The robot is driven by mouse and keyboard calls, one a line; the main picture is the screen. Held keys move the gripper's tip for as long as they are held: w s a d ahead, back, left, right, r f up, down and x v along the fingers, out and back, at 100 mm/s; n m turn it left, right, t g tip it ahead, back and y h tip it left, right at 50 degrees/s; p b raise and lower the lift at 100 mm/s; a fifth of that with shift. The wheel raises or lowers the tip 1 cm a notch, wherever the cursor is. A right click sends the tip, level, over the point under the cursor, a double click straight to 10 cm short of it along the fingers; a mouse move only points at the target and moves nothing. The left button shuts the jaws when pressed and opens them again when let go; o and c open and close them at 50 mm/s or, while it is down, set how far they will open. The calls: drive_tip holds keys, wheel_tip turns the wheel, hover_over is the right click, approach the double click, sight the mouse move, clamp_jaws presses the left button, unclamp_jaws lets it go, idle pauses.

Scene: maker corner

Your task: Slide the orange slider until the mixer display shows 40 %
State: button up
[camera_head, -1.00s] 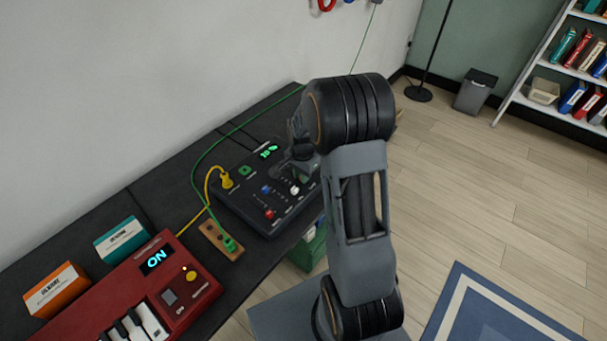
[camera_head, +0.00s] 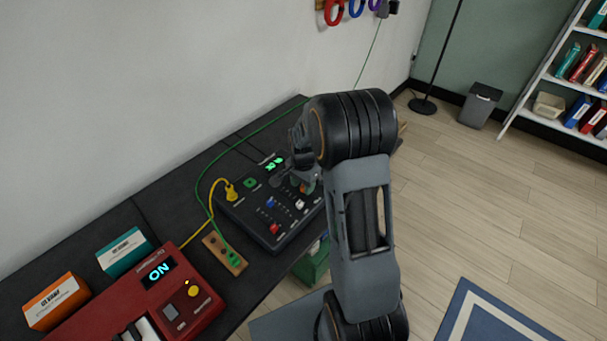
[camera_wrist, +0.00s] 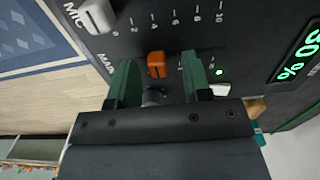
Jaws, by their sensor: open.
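The orange slider (camera_wrist: 157,65) stands on the black mixer (camera_head: 262,222), near the middle of its track, in the wrist view. My gripper (camera_wrist: 158,80) is open, with one green finger on each side of the slider. A gap shows between the slider and each finger, so I see no grip on it. The mixer display (camera_wrist: 300,55) glows green at the right edge, turned sideways, and appears to read 50 %. The display also shows in the head view (camera_head: 274,163), too small to read surely. There my gripper (camera_head: 303,172) hides part of the mixer's right side.
A white slider (camera_wrist: 97,15) is close to my gripper. Yellow and green cables cross the bench left of the mixer. Open floor lies right.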

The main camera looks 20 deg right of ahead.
sight(303, 186)
wheel_tip(303, 186, up, 14)
drive_tip(key=shift+f, duration=0.25)
idle(0.6)
drive_tip(key=s+a+r+n+t+p, duration=0.1)
drive_tip(key=s+a+r+n, duration=0.2)
drive_tip(key=s+n, duration=0.3)
drive_tip(key=s+a+r+n+t+p, duration=0.2)
drive_tip(key=s+a+n, duration=0.3)
drive_tip(key=s, duration=0.6)
drive_tip(key=shift+s+a+r+n+t, duration=0.2)
drive_tip(key=shift+r+n+t, duration=0.1)
drive_tip(key=shift+r+n, duration=0.65)
drive_tip(key=shift+o, duration=0.2)
drive_tip(key=shift+w+f, duration=0.1)
drive_tip(key=shift+f, duration=0.05)
